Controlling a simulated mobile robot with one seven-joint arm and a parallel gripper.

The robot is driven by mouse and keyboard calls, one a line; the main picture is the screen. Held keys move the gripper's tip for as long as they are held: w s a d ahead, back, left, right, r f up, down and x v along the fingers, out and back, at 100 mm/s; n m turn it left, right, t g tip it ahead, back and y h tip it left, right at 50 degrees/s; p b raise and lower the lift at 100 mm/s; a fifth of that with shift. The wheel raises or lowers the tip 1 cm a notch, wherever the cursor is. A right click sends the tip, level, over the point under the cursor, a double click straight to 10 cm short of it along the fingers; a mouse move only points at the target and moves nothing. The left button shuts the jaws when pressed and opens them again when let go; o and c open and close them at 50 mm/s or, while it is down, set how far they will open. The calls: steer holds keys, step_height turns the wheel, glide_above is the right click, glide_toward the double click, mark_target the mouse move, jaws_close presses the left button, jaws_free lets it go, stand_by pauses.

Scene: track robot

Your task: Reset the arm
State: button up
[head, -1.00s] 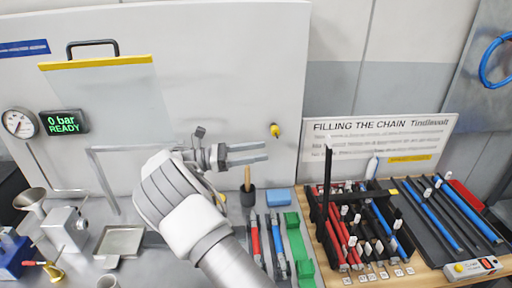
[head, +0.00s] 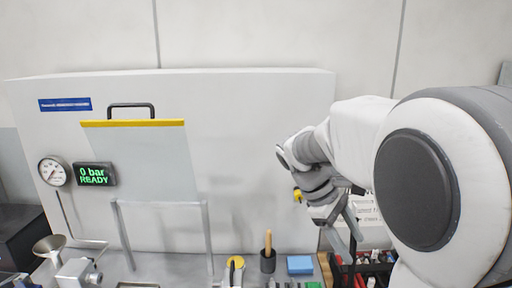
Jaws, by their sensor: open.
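My gripper (head: 350,232) is at the right of centre in the head view, pointing down and to the right. Its two grey fingers are apart and nothing shows between them. It hangs in front of the right edge of the white panel (head: 250,150), above the tool rack (head: 372,268). My arm fills the right side of the view and hides most of the sign (head: 366,212) and much of the rack behind it.
A display (head: 95,175) reads "0 bar READY" beside a round gauge (head: 53,171). A clear shield with a yellow edge (head: 133,123) stands over a metal frame (head: 207,240). A wooden-handled tool in a dark holder (head: 268,260) and a blue block (head: 300,265) sit at the front. A funnel (head: 48,246) stands at left.

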steer(key=s+a+m+t+y, duration=0.2)
steer(key=s+m+t+y, duration=0.1)
steer(key=s, duration=0.5)
steer(key=s+a+r+m+t+y, duration=0.1)
steer(key=s+a+m+t+y, duration=0.2)
steer(key=s+m, duration=0.3)
steer(key=s, duration=0.2)
steer(key=shift+s+r+t, duration=0.3)
steer(key=shift+s+t, duration=0.05)
steer(key=shift+t, duration=0.05)
stand_by(0.3)
